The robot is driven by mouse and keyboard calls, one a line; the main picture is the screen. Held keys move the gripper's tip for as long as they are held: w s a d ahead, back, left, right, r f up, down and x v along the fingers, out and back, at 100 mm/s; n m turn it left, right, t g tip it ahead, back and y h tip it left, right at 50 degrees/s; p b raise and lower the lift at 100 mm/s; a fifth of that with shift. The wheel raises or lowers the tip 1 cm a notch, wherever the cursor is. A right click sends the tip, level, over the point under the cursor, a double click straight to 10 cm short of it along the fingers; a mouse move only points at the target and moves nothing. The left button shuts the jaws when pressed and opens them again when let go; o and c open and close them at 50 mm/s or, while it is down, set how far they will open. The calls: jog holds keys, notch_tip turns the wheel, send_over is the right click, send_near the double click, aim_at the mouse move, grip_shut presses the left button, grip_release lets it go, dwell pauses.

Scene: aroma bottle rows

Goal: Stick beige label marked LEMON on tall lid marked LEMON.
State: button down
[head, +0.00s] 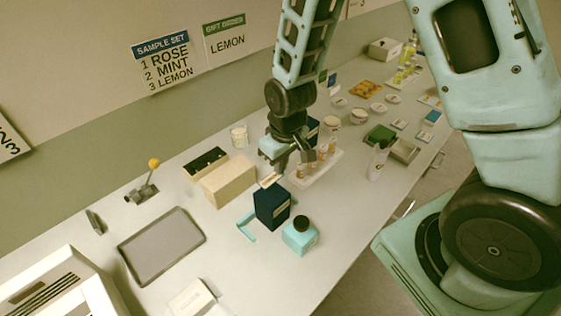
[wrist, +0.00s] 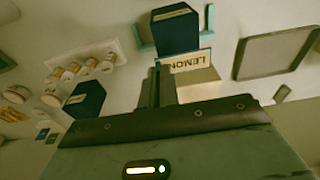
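In the head view the label (head: 268,181) is a small pale strip at the fingertips. My gripper (head: 277,172) is shut on it, pointing down; its fingers (wrist: 160,86) also show in the wrist view. A tall dark blue box (head: 272,206) stands just below and in front of the label, beside a teal bracket (head: 246,227). It shows again in the wrist view (wrist: 177,30). Another dark blue box (wrist: 86,101) stands farther off. I can read LEMON on neither box, so which is the lid is unclear.
A teal bottle with a black cap (head: 300,234) stands right of the near box. A white rack of small bottles (head: 318,166) is behind my gripper. A wall card reads LEMON (head: 226,40).

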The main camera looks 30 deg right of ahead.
aim_at(280, 187)
jog(key=shift+f+b, duration=1.8)
jog(key=shift+f, duration=0.8)
jog(key=shift+f, duration=0.4)
jog(key=c, duration=1.6)
grip_release()
jog(key=shift+r+p, duration=2.95)
jog(key=shift+r, duration=1.1)
